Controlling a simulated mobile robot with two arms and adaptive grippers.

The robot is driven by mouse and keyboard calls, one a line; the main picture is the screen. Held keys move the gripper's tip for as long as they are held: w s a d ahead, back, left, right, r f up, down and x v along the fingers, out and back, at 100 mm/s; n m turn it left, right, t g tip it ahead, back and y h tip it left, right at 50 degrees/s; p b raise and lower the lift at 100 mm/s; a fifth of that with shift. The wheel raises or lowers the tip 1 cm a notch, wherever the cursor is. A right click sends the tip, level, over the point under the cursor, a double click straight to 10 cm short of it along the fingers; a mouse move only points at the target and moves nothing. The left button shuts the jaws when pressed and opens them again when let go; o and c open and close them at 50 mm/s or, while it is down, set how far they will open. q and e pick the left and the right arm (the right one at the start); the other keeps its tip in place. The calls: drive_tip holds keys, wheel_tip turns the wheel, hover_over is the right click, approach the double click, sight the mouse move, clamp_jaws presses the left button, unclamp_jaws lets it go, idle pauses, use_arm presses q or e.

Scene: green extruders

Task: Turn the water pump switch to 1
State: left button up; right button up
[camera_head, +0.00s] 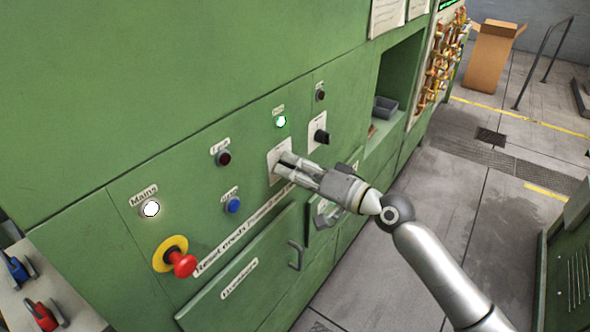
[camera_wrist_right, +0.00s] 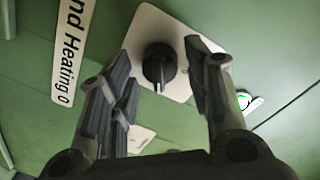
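My right gripper (camera_head: 284,166) is at the green panel (camera_head: 125,75), in front of a white switch plate (camera_head: 273,163). In the right wrist view, a round black rotary switch (camera_wrist_right: 160,66) sits on that white plate (camera_wrist_right: 148,22). The open fingers of my right gripper (camera_wrist_right: 160,58) stand on either side of the knob, with gaps showing. In the head view the gripper hides this knob. A second black rotary switch (camera_head: 321,136) is to the right on its own plate. I cannot tell from a readable label which is the water pump switch. My left gripper is not in view.
Near the gripper are a lit green lamp (camera_head: 281,121), a blue button (camera_head: 233,205), a dark red button (camera_head: 223,158) and a lit white lamp (camera_head: 150,208). A red emergency stop (camera_head: 183,263) sticks out at lower left. A drawer handle (camera_head: 296,256) protrudes below.

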idle(0.3)
drive_tip(key=v, duration=1.2)
drive_tip(key=shift+f, duration=0.15)
